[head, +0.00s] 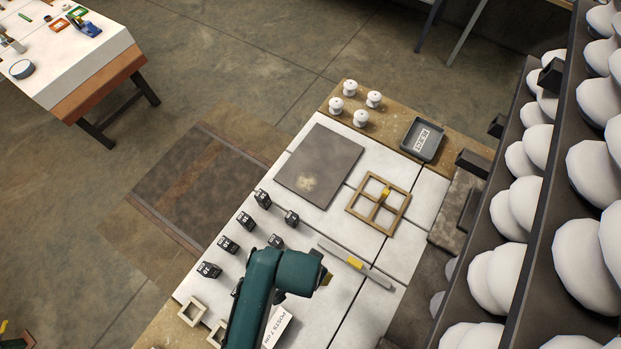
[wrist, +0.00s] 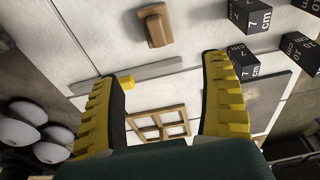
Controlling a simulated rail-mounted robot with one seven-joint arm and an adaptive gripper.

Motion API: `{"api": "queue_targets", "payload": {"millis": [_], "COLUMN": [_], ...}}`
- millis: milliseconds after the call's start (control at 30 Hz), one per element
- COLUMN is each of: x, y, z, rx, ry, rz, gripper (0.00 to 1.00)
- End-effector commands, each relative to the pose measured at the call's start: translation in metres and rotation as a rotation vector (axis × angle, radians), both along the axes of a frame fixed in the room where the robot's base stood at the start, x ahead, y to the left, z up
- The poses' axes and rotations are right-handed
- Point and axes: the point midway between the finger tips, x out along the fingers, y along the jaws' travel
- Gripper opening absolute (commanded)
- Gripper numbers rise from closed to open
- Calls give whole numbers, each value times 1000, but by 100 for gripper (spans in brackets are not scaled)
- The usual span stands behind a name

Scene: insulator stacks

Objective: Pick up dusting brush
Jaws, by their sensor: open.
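My gripper (wrist: 164,72) is open, with its two yellow ribbed fingers wide apart and nothing between them that I can see held. A brown wooden block-like piece with a rounded raised part (wrist: 156,25) lies on the white surface beyond the fingertips in the wrist view. It may be the dusting brush, but I cannot tell for sure. It appears hidden behind my arm in the head view.
A grey bar with a yellow slider (head: 355,263) lies right of my arm. Black labelled cubes (head: 228,244) stand at left. A wooden four-pane frame (head: 403,208), grey plate (head: 327,152), dark tray (head: 431,127) and white spools lie farther back. White insulator stacks (head: 583,250) rise at right.

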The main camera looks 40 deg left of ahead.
Motion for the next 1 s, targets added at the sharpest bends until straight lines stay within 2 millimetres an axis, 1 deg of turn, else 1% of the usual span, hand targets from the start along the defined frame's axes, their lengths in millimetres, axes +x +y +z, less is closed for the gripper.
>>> {"api": "queue_targets", "payload": {"millis": [33, 200, 300, 467, 567, 600, 700, 733, 833, 1000], "x": [0, 7, 10, 13, 12, 12, 14, 14, 15, 15], "y": [-1, 1, 2, 2, 2, 2, 2, 2, 3, 3], "z": [-18, -58, -78, -93, -109, -117, -134, -138, -143, -143], "rx": [-4, -2, -2, -1, -2, -2, -2, -1, 0, 0], "ry": [7, 5, 4, 2, 4, 5, 3, 2, 1, 1], "rz": [0, 0, 0, 0, 0, 0, 0, 0, 0, 0], "gripper": [79, 79, 79, 79, 79, 79, 79, 79, 79, 79]}}
